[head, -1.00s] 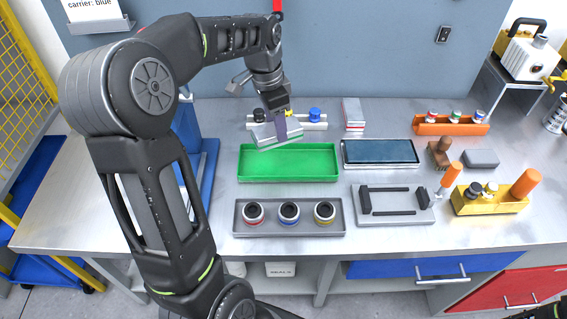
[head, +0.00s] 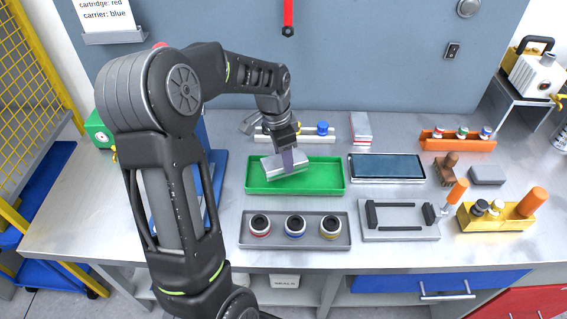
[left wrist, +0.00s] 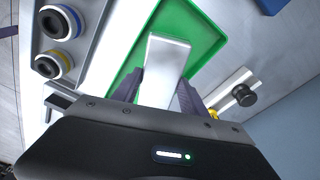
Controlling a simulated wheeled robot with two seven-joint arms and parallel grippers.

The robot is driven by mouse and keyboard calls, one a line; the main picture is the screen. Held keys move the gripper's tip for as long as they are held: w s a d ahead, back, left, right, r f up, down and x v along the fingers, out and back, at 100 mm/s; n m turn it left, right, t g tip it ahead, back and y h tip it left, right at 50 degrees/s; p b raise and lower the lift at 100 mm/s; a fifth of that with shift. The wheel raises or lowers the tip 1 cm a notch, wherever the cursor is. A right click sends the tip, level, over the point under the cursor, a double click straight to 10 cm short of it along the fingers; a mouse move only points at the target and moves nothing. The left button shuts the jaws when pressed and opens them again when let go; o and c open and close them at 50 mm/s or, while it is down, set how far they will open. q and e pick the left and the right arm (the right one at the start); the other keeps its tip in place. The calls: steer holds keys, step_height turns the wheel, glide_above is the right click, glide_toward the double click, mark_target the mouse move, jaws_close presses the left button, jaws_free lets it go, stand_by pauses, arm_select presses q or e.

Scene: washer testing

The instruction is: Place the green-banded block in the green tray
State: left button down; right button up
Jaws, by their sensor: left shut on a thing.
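My left gripper (head: 292,158) is shut on a silver-grey block (head: 284,166). It holds the block, slightly tilted, over the left-middle part of the green tray (head: 322,189). Whether the block touches the tray floor cannot be told. In the left wrist view the block (left wrist: 166,62) sticks out between the two dark fingers (left wrist: 158,92), with the green tray (left wrist: 203,22) behind it. No green band shows clearly on the block now. The tray looks otherwise empty. My right gripper is not in view.
A grey tray with several ringed parts (head: 294,243) stands in front of the green tray. A dark-screened tablet (head: 387,167) lies to its right. A light rack with knobs (head: 323,129) stands behind, beside a small stacked block (head: 361,128). A grey fixture (head: 400,219) is front right.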

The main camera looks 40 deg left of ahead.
mark_target(279, 161)
arm_select(q)
steer(key=shift+f, duration=1.6)
steer(key=shift+f, duration=0.1)
steer(key=c, duration=0.6)
jaws_free()
steer(key=r, duration=0.4)
steer(key=s+r, duration=0.1)
steer(key=r, duration=0.3)
steer(key=r+b, duration=0.1)
steer(key=r, duration=0.3)
steer(key=shift+s+a+r, duration=0.1)
steer(key=shift+s+a, duration=0.05)
steer(key=shift+a, duration=0.2)
